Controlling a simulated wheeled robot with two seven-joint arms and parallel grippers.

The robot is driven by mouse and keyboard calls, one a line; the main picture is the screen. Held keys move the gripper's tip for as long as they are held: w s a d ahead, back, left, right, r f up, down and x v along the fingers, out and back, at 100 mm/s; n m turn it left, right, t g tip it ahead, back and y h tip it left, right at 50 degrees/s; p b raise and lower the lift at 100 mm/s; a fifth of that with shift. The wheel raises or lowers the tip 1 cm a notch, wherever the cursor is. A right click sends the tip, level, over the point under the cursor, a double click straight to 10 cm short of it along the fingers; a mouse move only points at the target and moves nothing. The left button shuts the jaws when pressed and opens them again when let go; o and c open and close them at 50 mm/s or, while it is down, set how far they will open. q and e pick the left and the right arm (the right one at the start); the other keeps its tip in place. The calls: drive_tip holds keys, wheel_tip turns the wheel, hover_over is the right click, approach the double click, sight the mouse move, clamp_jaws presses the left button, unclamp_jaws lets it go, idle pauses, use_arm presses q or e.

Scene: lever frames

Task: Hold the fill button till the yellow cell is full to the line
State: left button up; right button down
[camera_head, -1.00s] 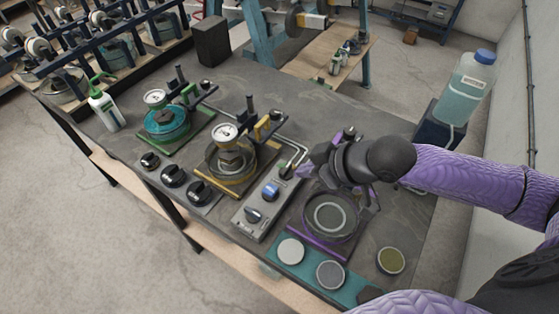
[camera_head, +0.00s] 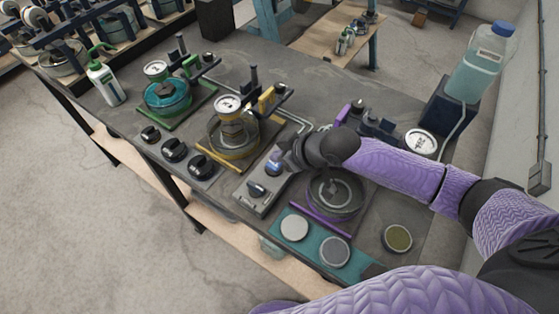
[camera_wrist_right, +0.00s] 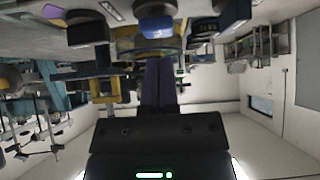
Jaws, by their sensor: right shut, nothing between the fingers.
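The yellow cell (camera_head: 233,149) stands on its yellow base with a round gauge (camera_head: 228,105) on top. Its liquid level and line are too small to tell. Right of it is a grey control box (camera_head: 246,202) with a blue button (camera_head: 273,168) and a black knob (camera_head: 256,190). My right gripper (camera_head: 279,157) is shut and empty, just by the blue button; touching or apart, I cannot tell from the head view. In the right wrist view the shut fingers (camera_wrist_right: 160,65) point toward the blue button (camera_wrist_right: 157,27), with a small gap in the picture. My left gripper is out of view.
A green-based cell (camera_head: 165,98) stands to the left, a purple-based cell (camera_head: 336,195) under my right forearm. Several black knobs (camera_head: 174,150) line the front edge. A teal tray (camera_head: 312,240) holds discs. A blue-capped bottle (camera_head: 484,65) stands at right.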

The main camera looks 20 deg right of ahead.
drive_tip(key=shift+f, duration=0.85)
